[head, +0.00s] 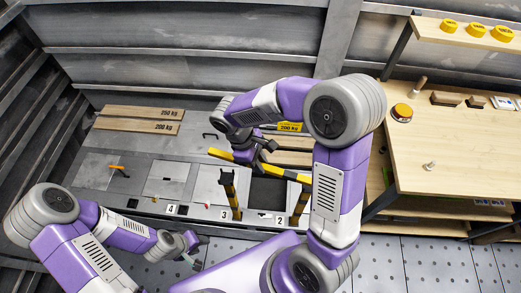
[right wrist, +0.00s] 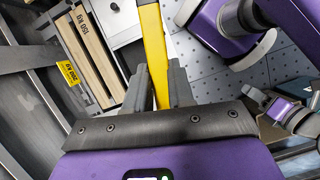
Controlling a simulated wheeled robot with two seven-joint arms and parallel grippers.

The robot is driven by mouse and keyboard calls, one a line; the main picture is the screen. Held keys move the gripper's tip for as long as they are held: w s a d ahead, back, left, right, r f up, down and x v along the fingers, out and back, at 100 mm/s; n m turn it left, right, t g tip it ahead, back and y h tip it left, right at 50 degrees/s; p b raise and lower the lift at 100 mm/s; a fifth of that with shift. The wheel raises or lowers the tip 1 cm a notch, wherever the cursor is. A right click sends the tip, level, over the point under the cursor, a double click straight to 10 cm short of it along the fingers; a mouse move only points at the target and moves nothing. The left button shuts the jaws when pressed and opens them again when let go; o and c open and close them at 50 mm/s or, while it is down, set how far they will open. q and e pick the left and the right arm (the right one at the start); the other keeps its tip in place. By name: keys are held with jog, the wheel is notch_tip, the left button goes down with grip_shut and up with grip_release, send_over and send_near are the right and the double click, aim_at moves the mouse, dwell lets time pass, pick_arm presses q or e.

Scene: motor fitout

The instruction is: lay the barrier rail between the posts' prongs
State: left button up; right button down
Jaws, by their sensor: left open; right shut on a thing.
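The yellow-and-black barrier rail (head: 220,154) lies across the right gripper, its left end sticking out past the jaws and its right part running behind my right arm. My right gripper (head: 262,146) is shut on it; the yellow rail also shows between the fingers in the right wrist view (right wrist: 152,40). Two yellow-and-black posts stand on the deck, a left post (head: 229,188) and a right post (head: 299,205). The rail appears above their tops; whether it touches any prongs I cannot tell. My left gripper (head: 193,244) is open and empty at the lower left.
Planks marked 250 Kg and 200 Kg (head: 138,118) lie at the back left; more planks (head: 290,143) lie behind the rail. A dark square opening (head: 268,192) sits between the posts. An orange-handled item (head: 118,168) is at left. A wooden bench (head: 460,150) stands at right.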

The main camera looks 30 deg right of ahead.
jog(key=shift+s+d+r+n+p, duration=0.15)
jog(key=shift+s+r+n, duration=0.15)
jog(key=shift+r+n, duration=0.15)
jog(key=shift+s+a+r+n+p, duration=0.15)
jog(key=shift+s+r+n, duration=0.1)
jog(key=shift+r+n, duration=0.15)
jog(key=shift+s+d+r+n+t+h, duration=0.1)
jog(key=shift+d+n+t+h, duration=0.05)
jog(key=shift+n+t+h, duration=0.2)
notch_tip(320, 180, down, 5)
jog(key=b, duration=0.4)
pick_arm(q)
notch_tip(320, 180, down, 3)
jog(key=shift+w+f, duration=0.1)
jog(key=shift+r, duration=0.2)
jog(key=shift+f, duration=0.1)
jog(key=shift+f+b, duration=0.85)
jog(key=shift+b, duration=0.2)
pick_arm(e)
jog(key=shift+f, duration=1.3)
pick_arm(q)
jog(key=shift+f, duration=0.2)
pick_arm(e)
jog(key=shift+f, duration=0.25)
